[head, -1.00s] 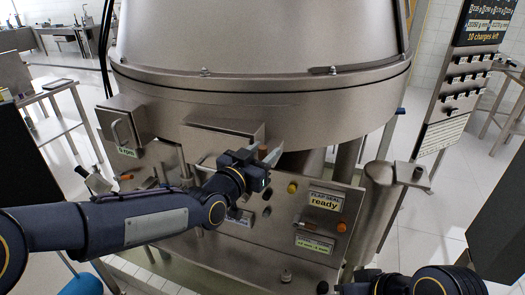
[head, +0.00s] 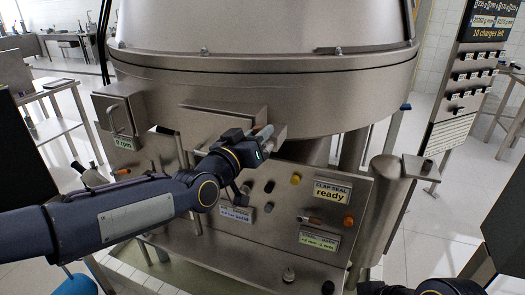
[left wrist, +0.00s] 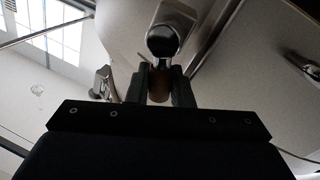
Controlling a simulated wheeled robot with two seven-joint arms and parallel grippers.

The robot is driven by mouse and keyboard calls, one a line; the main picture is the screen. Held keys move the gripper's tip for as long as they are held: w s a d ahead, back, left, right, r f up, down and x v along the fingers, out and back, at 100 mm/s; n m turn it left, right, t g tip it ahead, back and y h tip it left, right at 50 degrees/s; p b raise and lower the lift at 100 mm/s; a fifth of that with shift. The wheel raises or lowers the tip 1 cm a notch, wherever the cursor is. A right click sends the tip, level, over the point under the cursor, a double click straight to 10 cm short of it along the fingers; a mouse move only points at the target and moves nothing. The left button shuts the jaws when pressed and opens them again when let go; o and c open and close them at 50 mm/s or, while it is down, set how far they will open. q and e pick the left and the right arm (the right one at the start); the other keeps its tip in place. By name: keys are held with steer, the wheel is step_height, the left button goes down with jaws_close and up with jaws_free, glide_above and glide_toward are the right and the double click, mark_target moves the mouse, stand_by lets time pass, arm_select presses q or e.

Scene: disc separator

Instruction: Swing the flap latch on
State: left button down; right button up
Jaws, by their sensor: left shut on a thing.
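The flap latch shows in the left wrist view as a metal piece with a rounded end (left wrist: 163,40) and a brownish grip (left wrist: 159,85) between my fingers. My left gripper (head: 264,133) is shut on this grip, under the rim of the big steel cone housing. It also shows in the left wrist view (left wrist: 160,88), with one finger on each side of the grip. In the head view the gripper hides most of the latch. My right arm is at the bottom right edge; its gripper (head: 374,288) is mostly cut off and its jaws cannot be made out.
A steel control panel (head: 270,236) with knobs and a "FLAP SEAL ready" label (head: 331,193) stands below the gripper. A box with a handle (head: 122,115) is at the left. A steel cylinder (head: 384,205) stands to the right. The cone housing (head: 250,90) overhangs closely.

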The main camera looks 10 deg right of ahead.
arm_select(q)
steer(key=shift+a+f, duration=0.1)
steer(key=shift+f, duration=0.1)
steer(key=shift+r+n, duration=0.1)
steer(key=shift+n, duration=0.2)
arm_select(e)
steer(key=shift+f, duration=0.45)
arm_select(q)
steer(key=c, duration=1.3)
jaws_free()
steer(key=shift+c, duration=0.2)
steer(key=shift+w, duration=0.1)
